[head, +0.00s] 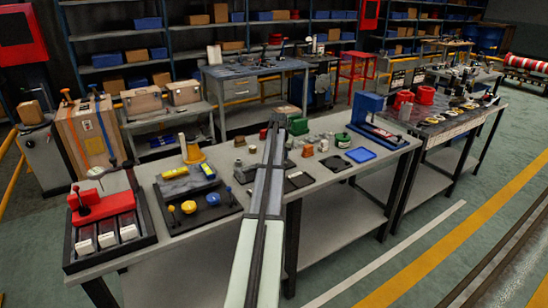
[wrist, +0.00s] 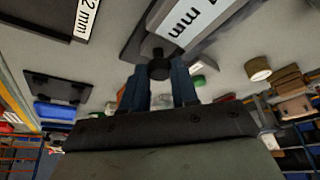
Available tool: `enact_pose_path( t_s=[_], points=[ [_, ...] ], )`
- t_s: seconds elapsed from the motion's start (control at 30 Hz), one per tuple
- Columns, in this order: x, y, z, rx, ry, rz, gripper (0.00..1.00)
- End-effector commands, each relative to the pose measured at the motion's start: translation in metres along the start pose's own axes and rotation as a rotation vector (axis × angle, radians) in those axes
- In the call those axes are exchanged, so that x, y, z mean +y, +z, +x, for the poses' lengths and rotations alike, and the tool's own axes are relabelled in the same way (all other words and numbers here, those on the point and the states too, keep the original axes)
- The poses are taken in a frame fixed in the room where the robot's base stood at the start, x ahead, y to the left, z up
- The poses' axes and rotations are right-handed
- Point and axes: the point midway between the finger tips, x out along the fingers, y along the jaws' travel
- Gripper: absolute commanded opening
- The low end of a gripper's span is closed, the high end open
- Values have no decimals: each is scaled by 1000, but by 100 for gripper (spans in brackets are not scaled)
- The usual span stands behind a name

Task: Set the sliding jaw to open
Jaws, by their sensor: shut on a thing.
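My gripper (wrist: 159,75) shows in the wrist view with its two blue fingers on either side of a small black knob (wrist: 158,68). The fingers are closed on the knob. The knob sits on a short stem under the edge of a dark plate (wrist: 137,38), which I take to be the sliding jaw. A white label (wrist: 188,22) with "mm" lies on this part. A second dark piece with a "2 mm" label (wrist: 85,16) is at the top left, apart from it. In the head view my arm hides the jaw and fingertips.
In the head view, a black tray (head: 232,213) with yellow and blue pieces and a red fixture (head: 101,202) stand left on the bench. A blue stand (head: 367,107), a blue tray (head: 360,155) and several small parts stand right of my arm.

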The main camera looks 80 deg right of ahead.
Motion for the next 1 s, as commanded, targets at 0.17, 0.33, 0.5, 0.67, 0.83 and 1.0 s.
enact_pose_path(
  t_s=[0.17, 0.33, 0.5, 0.67, 0.83, 1.0],
  points=[
    [-1, 0, 0, 2, -1, 0, 0],
    [-1, 0, 0, 2, -1, -1, 40],
    [-1, 0, 0, 1, -1, -1, 53],
    [-1, 1, 0, 1, -1, -1, 53],
    [-1, 1, -6, 1, -1, -1, 53],
    [-1, 1, -30, 3, -1, -1, 53]
  ],
)
